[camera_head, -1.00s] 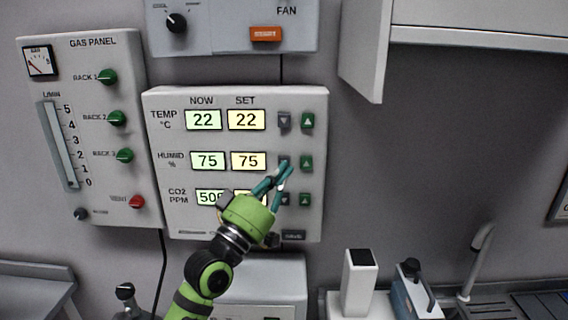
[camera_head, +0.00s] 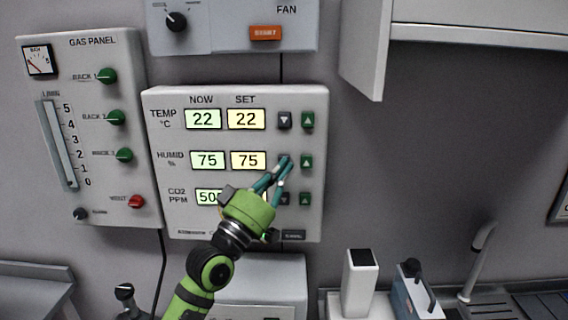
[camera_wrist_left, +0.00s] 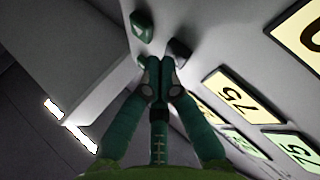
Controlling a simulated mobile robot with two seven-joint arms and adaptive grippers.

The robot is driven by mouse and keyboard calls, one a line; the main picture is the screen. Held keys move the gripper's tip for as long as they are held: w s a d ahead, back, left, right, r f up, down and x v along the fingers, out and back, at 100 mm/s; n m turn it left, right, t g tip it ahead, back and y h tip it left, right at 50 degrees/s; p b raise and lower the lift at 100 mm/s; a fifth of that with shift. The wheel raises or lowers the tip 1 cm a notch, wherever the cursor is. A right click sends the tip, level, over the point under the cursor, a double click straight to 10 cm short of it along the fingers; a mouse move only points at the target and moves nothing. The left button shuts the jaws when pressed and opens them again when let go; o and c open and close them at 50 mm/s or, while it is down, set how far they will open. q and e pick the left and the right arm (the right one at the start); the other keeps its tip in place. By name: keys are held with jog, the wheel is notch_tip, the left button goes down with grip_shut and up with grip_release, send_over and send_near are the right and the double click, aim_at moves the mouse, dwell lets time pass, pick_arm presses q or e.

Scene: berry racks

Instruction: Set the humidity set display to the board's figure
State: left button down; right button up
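The climate panel (camera_head: 318,140) hangs on the wall. Its humidity set display (camera_head: 248,160) reads 75 on yellow, and the humidity now display (camera_head: 208,160) reads 75 on green. The green humidity up button (camera_head: 306,162) is uncovered; the grey down button (camera_wrist_left: 179,50) is partly hidden by my fingertips in the head view. My left gripper (camera_head: 284,164) is shut and empty, its tips at the down button. In the left wrist view the tips (camera_wrist_left: 155,68) are close to that button; contact cannot be told. My right gripper is out of view. No board figure is readable.
Temperature buttons (camera_head: 307,120) sit above and CO2 buttons (camera_head: 305,199) below, close to the gripper. The gas panel (camera_head: 88,145) is at left, the fan box (camera_head: 230,40) above. A cabinet (camera_head: 365,45) juts out at upper right.

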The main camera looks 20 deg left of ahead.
pick_arm(q)
jog(key=shift+w, duration=0.2)
dwell(0.3)
jog(key=shift+s, duration=0.1)
jog(key=shift+s+d+p, duration=0.2)
jog(key=shift+s+p, duration=0.25)
jog(key=shift+s, duration=0.3)
jog(key=s+p, duration=0.1)
jog(key=s, duration=0.1)
jog(key=s+d+p, duration=0.1)
jog(key=s, duration=0.1)
jog(key=shift+s+d, duration=0.15)
jog(key=shift+s, duration=0.25)
jog(key=shift+f, duration=0.15)
dwell(0.4)
